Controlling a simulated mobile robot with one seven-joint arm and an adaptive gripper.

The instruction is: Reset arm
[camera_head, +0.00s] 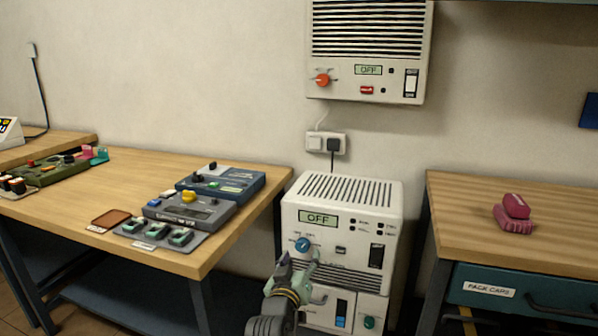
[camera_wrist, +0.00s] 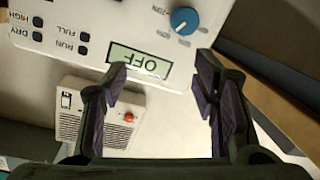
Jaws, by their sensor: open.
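My gripper (camera_head: 297,270) is in front of the white floor-standing unit (camera_head: 345,187), close to its blue knob (camera_head: 302,244). In the wrist view my gripper (camera_wrist: 163,85) has its two dark fingers spread apart with nothing between them. The unit's display (camera_wrist: 139,61) reads OFF and appears upside down there. The blue knob (camera_wrist: 184,20) lies beyond the fingertips, apart from them. In the head view my gripper covers part of the unit's lower left front.
A wooden table (camera_head: 215,250) with several devices stands left. Another wooden table (camera_head: 470,215) holds a pink object (camera_head: 514,213), above a drawer labelled PACK CAPS (camera_head: 530,290). A wall unit (camera_head: 366,50) with a red knob hangs above, its display reading OFF.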

